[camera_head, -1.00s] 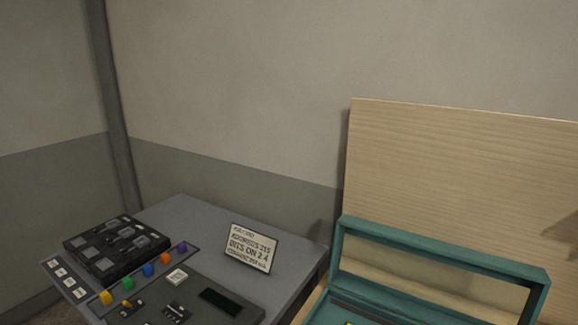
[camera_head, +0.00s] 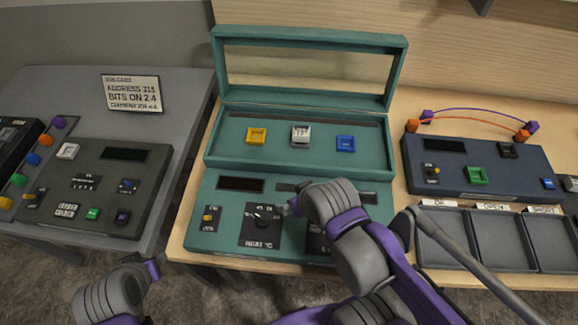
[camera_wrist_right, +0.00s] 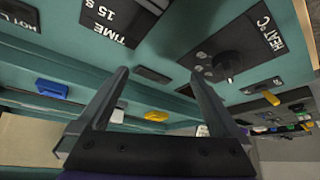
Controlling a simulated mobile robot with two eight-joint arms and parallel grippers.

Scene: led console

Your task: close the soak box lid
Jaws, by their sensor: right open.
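The teal soak box (camera_head: 205,151) stands open on the wooden table in the head view. Its lid (camera_head: 309,39), a teal frame around a clear window, stands upright along the back edge. Inside are a yellow block (camera_head: 256,136), a white block (camera_head: 300,135) and a blue block (camera_head: 345,144). My right gripper (camera_wrist_right: 160,75) is open and empty in the right wrist view, over the front panel near the HEAT dial (camera_wrist_right: 228,64). In the head view my right arm hides part of that panel. My left gripper (camera_head: 153,271) is low at the left; its fingers are not clear.
A grey console (camera_head: 105,220) and a card (camera_head: 132,94) are on the grey table at left. A dark blue console (camera_head: 474,185) with orange and purple plugs and several black trays (camera_head: 497,262) are at right. A wooden board stands behind the box.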

